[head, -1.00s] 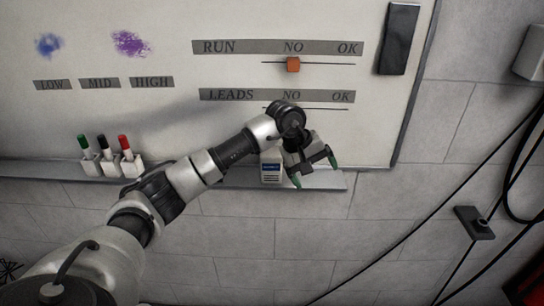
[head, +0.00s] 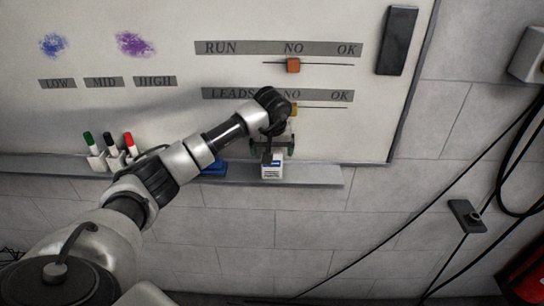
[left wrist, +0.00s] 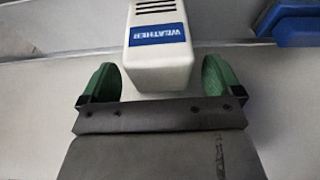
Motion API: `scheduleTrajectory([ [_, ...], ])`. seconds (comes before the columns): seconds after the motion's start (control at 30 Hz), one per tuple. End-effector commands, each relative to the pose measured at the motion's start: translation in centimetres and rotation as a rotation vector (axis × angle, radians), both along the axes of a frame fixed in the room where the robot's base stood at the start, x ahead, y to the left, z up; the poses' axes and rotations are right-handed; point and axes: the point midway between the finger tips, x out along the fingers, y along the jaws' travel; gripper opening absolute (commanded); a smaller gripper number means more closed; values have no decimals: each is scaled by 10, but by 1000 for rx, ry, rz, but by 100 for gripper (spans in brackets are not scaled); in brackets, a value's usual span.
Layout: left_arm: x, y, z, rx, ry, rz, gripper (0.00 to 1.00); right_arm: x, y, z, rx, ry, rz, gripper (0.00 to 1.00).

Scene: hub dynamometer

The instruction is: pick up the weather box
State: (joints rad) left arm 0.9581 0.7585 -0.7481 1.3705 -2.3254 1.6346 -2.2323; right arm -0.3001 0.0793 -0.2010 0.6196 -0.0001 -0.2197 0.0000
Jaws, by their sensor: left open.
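The weather box (head: 271,172) is a small white box with a blue label, standing on the ledge under the whiteboard. In the left wrist view the box (left wrist: 158,60) shows a blue WEATHER label and dark vent slots. My left gripper (head: 272,150) is open, just above and behind the box in the head view. In the left wrist view its green fingertips (left wrist: 159,80) stand on either side of the near end of the box, with a visible gap on each side. My right gripper is not in view.
A blue object (head: 213,167) lies on the ledge (head: 318,175) left of the box, partly behind my arm. Markers in white holders (head: 115,157) stand further left. The whiteboard (head: 180,50) is close behind, with an orange slider (head: 293,65). The ledge right of the box is clear.

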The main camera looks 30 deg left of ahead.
Motion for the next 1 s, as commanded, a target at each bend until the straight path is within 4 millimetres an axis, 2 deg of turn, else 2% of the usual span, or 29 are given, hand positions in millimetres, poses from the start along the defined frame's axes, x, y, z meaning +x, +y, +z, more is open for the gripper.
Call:
scheduleTrajectory([
  [0.03,1,1,-4,-2,6,0,94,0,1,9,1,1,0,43],
  [0.2,5,4,-20,-1,0,0,94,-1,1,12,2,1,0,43],
  [0.43,6,4,-23,0,-1,0,94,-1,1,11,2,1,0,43],
  [0.83,6,4,-22,0,-1,0,32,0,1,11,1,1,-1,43],
  [1.0,6,4,-21,-1,-3,0,31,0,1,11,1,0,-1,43],
])
